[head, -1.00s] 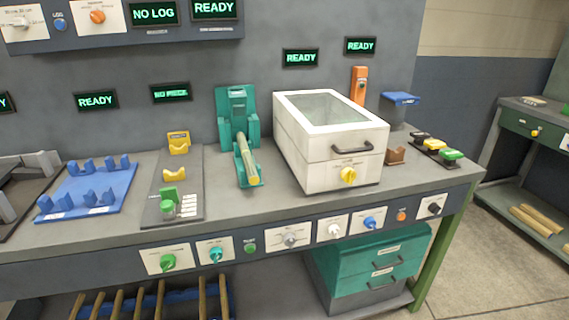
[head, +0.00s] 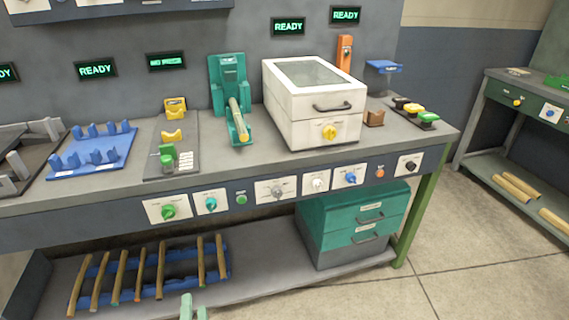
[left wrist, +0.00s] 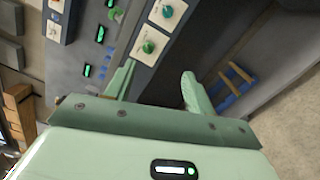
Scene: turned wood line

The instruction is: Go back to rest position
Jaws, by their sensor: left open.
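My left gripper (head: 193,308) shows only as pale green fingertips at the bottom edge of the head view, in front of the lower shelf. In the left wrist view its two fingers (left wrist: 155,85) stand apart with nothing between them. The gripper is open and clear of the bench front. My right gripper is in neither view.
The workbench (head: 300,165) carries a blue rack (head: 92,160), a green machine with a wooden rod (head: 239,120) and a white lidded box (head: 330,103). Several wooden rods (head: 138,275) and a green drawer unit (head: 340,225) sit below. Open floor (head: 450,270) lies at right.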

